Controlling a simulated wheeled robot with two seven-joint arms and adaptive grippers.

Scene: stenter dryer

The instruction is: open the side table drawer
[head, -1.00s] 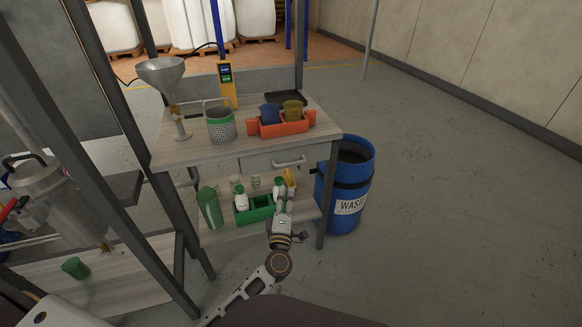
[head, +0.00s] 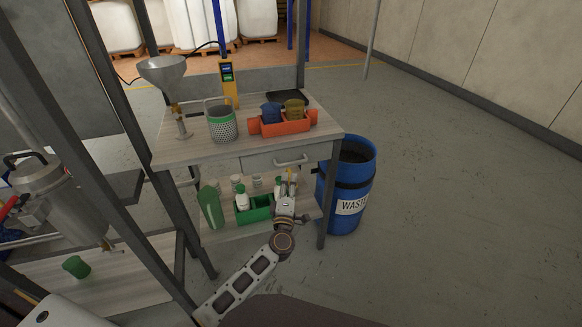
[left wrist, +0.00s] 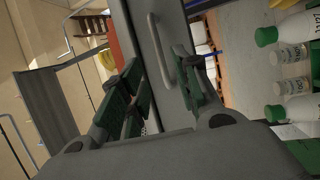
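The side table (head: 190,152) has a grey drawer front (head: 262,162) under its top, flush with the frame and apparently closed. A pale bar handle (head: 291,161) is fixed on the drawer. My left gripper (head: 287,178) is just below the handle in the head view. In the left wrist view, the left gripper (left wrist: 158,62) has its two green-padded fingers spread, and the handle (left wrist: 160,48) shows between and beyond them. The gripper is empty, and I cannot see contact with the handle. My right gripper is not in view.
A green tray (head: 258,214) with bottles stands on the lower shelf, close to my left gripper. A blue waste drum (head: 361,165) is right of the table. An orange caddy (head: 283,127) and a mesh basket (head: 222,126) are on top. Floor on the right is clear.

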